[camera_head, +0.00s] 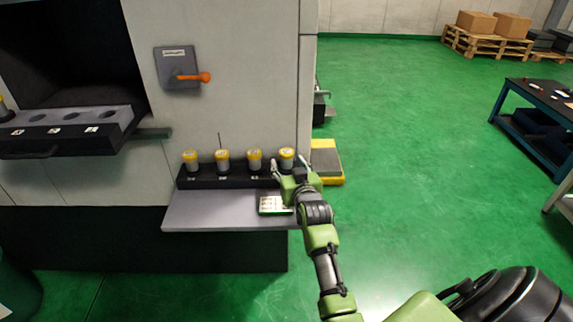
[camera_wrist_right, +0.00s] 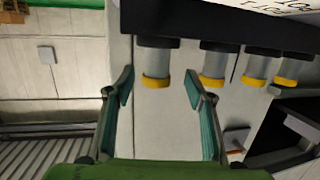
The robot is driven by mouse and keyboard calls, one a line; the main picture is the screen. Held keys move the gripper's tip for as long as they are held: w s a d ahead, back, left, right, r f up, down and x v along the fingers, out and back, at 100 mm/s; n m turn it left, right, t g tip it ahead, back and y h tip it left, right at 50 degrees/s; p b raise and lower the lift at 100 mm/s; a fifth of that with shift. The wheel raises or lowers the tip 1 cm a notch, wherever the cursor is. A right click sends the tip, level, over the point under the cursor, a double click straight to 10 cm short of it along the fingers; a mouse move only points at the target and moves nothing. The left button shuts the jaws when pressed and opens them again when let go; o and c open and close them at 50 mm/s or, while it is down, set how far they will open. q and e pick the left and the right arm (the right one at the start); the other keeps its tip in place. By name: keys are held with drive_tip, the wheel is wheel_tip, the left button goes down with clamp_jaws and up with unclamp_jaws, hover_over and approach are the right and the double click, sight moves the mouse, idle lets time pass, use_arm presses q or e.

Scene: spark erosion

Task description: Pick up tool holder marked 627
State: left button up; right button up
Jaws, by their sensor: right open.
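Several tool holders with grey bodies and yellow tops stand in a row in a dark rack (camera_head: 225,182) on the machine's shelf. Their numbers are too small to read, so I cannot tell which one is 627. My right gripper (camera_head: 290,164) is open at the rightmost tool holder (camera_head: 287,154). In the right wrist view, which is upside down, this holder (camera_wrist_right: 157,62) shows between the two spread fingers, apart from both. The other holders (camera_wrist_right: 219,65) are to the right there. My left gripper is not in view.
A small panel (camera_head: 275,205) lies on the grey shelf (camera_head: 215,212) in front of the rack. A switch with an orange handle (camera_head: 190,77) is on the machine wall. Another rack (camera_head: 65,122) is at the left opening. Green floor (camera_head: 420,130) is open at the right.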

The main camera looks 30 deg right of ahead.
sight(288, 160)
drive_tip(key=shift+d+p+x, duration=0.1)
drive_tip(key=shift+p+x, duration=0.05)
drive_tip(key=shift+x, duration=1.05)
drive_tip(key=shift+d+p+x, duration=0.15)
drive_tip(key=shift+x, duration=1.05)
drive_tip(key=shift+s, duration=0.1)
clamp_jaws()
